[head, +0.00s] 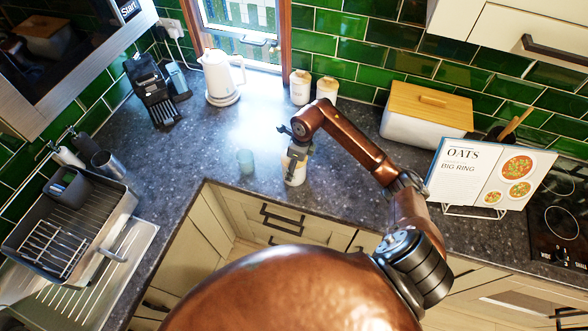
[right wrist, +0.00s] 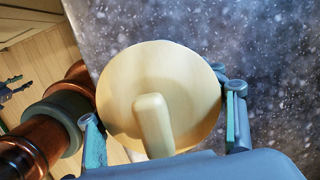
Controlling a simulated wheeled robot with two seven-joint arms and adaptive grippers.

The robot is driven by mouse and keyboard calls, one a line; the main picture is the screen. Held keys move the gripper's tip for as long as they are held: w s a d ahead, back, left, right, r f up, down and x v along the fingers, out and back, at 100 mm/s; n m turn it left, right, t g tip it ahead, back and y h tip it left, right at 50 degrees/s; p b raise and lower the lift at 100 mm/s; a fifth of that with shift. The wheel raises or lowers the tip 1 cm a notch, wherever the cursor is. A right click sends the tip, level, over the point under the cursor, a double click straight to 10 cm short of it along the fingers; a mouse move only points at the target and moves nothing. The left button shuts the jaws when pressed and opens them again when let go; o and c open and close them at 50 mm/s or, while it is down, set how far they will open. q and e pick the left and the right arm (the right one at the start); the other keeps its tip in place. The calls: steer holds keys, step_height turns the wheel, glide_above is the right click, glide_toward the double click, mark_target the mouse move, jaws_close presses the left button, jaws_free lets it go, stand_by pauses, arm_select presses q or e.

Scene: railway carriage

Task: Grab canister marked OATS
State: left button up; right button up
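A pale canister (head: 295,172) stands upright on the dark counter, close to its front edge. Its round wooden lid with a knob (right wrist: 190,85) fills the middle of the right wrist view. I cannot read any marking on it. My right gripper (head: 297,148) is over this canister, with its fingers (right wrist: 165,130) spread on either side of the lid; I see no firm grip. Two similar white canisters with wooden lids, a left one (head: 300,87) and a right one (head: 326,90), stand by the green tiles, their labels too small to read. A small bluish pronged shape at the right wrist view's left edge may be my left gripper.
A bluish-green cup (head: 246,161) stands just left of the near canister. A white kettle (head: 221,77) is further back left. A bread box (head: 427,112) and a recipe book headed OATS (head: 490,172) stand at the right. A dish rack (head: 68,235) is at the left.

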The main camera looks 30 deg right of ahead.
steer(key=c, duration=0.9)
steer(key=shift+r, duration=0.1)
steer(key=shift+c, duration=0.4)
steer(key=shift+w+r, duration=0.1)
